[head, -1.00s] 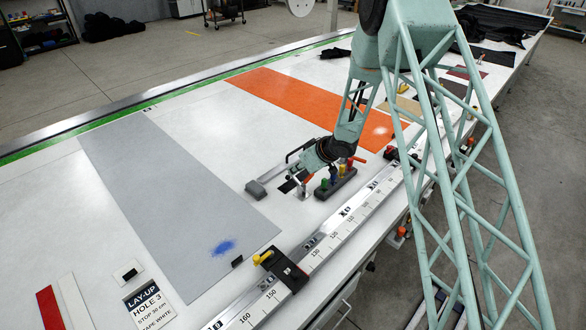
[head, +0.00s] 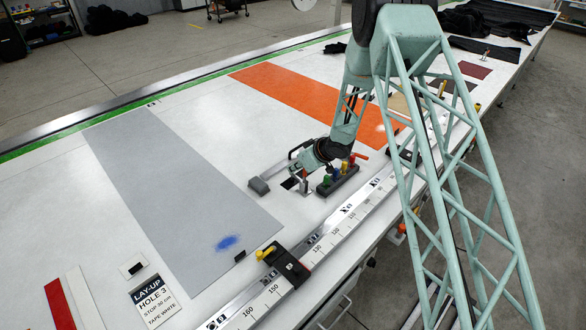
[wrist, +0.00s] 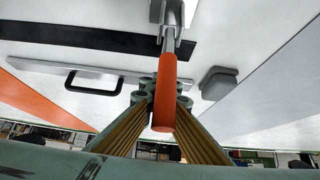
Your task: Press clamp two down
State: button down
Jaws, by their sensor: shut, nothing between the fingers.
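A clamp with an orange-red handle (wrist: 163,92) fills the middle of the wrist view. Its metal bracket (wrist: 172,22) stands on the white table above a dark strip. The handle points toward the camera and lies in front of my gripper (wrist: 154,88), whose yellow-brown fingers close together behind it. My gripper is shut with nothing between its fingers. It is at or against the handle; contact is unclear. In the head view my gripper (head: 304,172) is low over the table by the small clamp, mostly hidden by my wrist. No number shows on the clamp.
A dark block with coloured knobs (head: 338,180) stands just right of my gripper. A grey block (head: 258,186) lies to its left. A metal rail with a scale (head: 322,243) carries a black stop (head: 288,266). Grey (head: 180,190) and orange (head: 310,100) sheets lie flat on the table.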

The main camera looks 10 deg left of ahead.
jog(key=shift+r, duration=0.15)
dwell(0.3)
jog(key=shift+d+r+p, duration=0.1)
jog(key=shift+r+p, duration=1.65)
jog(key=shift+r, duration=0.35)
notch_tip(320, 180, up, 10)
jog(key=shift+s+d+f+b, duration=0.2)
jog(key=shift+f+b, duration=0.05)
jog(key=shift+b, duration=0.05)
